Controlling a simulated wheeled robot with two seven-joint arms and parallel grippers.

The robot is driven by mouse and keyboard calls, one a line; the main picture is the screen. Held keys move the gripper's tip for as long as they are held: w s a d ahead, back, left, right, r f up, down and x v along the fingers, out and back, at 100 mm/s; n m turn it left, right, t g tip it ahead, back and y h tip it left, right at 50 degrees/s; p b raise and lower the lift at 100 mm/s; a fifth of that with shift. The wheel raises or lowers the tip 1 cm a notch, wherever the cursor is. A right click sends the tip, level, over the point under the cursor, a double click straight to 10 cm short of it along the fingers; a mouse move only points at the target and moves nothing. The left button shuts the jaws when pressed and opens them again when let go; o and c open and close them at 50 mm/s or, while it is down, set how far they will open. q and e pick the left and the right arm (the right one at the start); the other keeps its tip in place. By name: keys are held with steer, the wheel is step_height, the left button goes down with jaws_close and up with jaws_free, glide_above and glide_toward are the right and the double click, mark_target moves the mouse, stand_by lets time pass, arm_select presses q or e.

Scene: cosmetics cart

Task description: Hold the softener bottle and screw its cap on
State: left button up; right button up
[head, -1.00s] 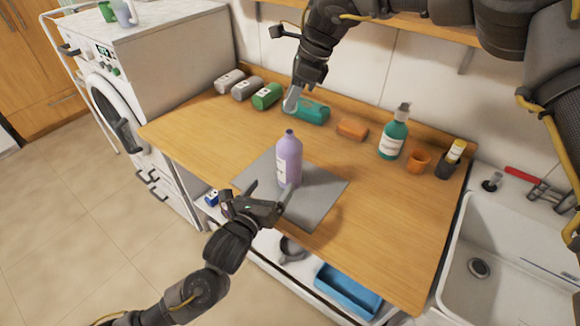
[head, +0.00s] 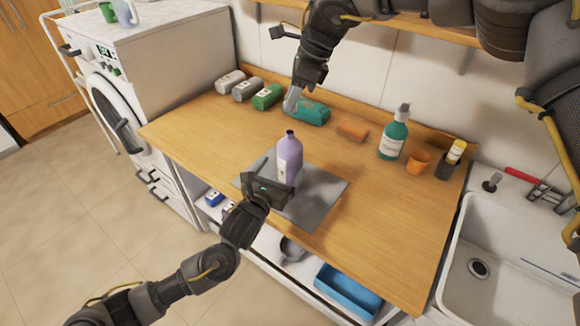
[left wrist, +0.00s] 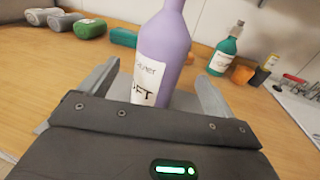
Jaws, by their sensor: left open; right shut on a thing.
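The softener bottle (head: 289,155), purple with a white label, stands upright on a grey mat (head: 323,189). Its narrow neck is bare, with no cap on it. My left gripper (head: 279,174) is open at the bottle's near side, low down. In the left wrist view the bottle (left wrist: 168,50) stands between its two spread fingers, with a gap at the right finger. My right gripper (head: 291,100) is shut at the back of the counter, in front of a teal package. What it holds is hidden by its fingers; the cap is not seen elsewhere.
Several rolled packs, one of them green (head: 268,96), lie along the back left. An orange block (head: 353,129), a teal pump bottle (head: 393,135), an orange cup (head: 418,161) and a dark holder (head: 447,165) stand to the right. A sink (head: 510,250) adjoins.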

arm_select(q)
steer(key=x, duration=0.7)
steer(key=shift+w+d, duration=0.1)
steer(key=shift+w, duration=0.15)
steer(key=shift+c, duration=0.3)
steer(key=c, duration=1.4)
steer(key=shift+c, duration=0.2)
arm_select(e)
glide_above(291, 132)
steer(key=shift+f, duration=2.45)
